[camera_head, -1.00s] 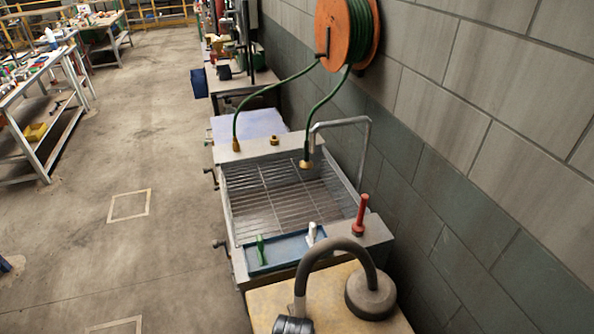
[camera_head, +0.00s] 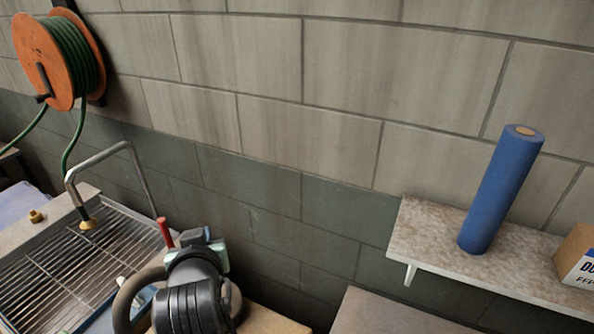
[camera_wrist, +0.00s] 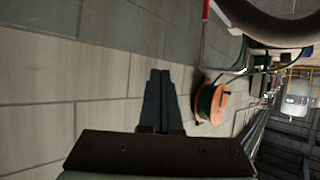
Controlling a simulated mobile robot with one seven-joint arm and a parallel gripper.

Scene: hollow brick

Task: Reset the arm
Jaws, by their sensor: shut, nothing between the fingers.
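My gripper (camera_wrist: 159,75) shows in the wrist view with its two dark fingers together and nothing between them. It points toward the grey block wall (camera_wrist: 100,70), with no object touching the fingertips. In the head view a black part of my arm stands at the lower left, in front of the wall and beside the sink. The fingers cannot be made out there.
An orange hose reel (camera_head: 58,60) hangs on the wall at upper left, above a sink with a wire grid (camera_head: 70,255) and a bent metal pipe (camera_head: 105,155). At right, a shelf (camera_head: 425,235) holds a blue roll (camera_head: 500,190) and a cardboard box (camera_head: 575,255).

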